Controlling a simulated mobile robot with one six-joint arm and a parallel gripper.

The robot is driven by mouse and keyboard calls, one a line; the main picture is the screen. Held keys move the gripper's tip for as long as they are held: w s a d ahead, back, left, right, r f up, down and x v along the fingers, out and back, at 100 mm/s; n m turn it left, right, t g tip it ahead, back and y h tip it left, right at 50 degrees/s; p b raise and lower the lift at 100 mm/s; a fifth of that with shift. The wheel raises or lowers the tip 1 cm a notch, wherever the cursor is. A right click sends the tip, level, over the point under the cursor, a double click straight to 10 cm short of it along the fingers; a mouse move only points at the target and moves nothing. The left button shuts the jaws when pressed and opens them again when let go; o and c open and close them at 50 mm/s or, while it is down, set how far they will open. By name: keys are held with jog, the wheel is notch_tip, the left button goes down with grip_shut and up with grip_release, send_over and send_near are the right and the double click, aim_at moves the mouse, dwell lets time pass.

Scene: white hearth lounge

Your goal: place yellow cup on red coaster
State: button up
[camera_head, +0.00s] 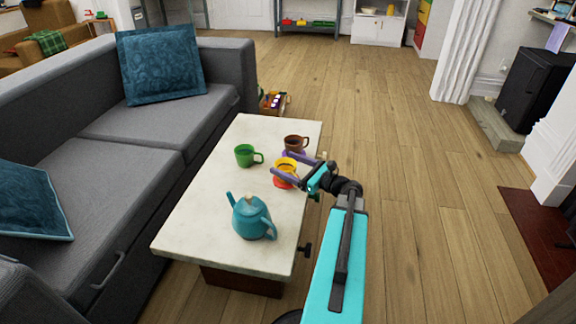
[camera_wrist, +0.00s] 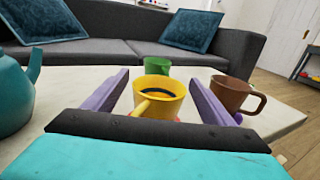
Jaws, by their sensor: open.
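The cup hides most of the coaster. My gripper (camera_head: 279,162) is open, with one purple finger on each side of the cup. In the wrist view (camera_wrist: 160,78) gaps show between the cup and both fingers, and the cup's handle points back towards my palm.
A brown cup (camera_head: 296,143) stands close behind, and a green cup (camera_head: 245,155) stands to the left. A teal teapot (camera_head: 252,217) stands at the near end of the table (camera_head: 190,232). A grey sofa (camera_head: 120,140) borders the left; wooden floor lies open at right.

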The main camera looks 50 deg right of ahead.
jog(key=s+d+p, duration=0.2)
jog(key=s+p, duration=0.1)
jog(key=s, duration=0.9)
dwell(0.8)
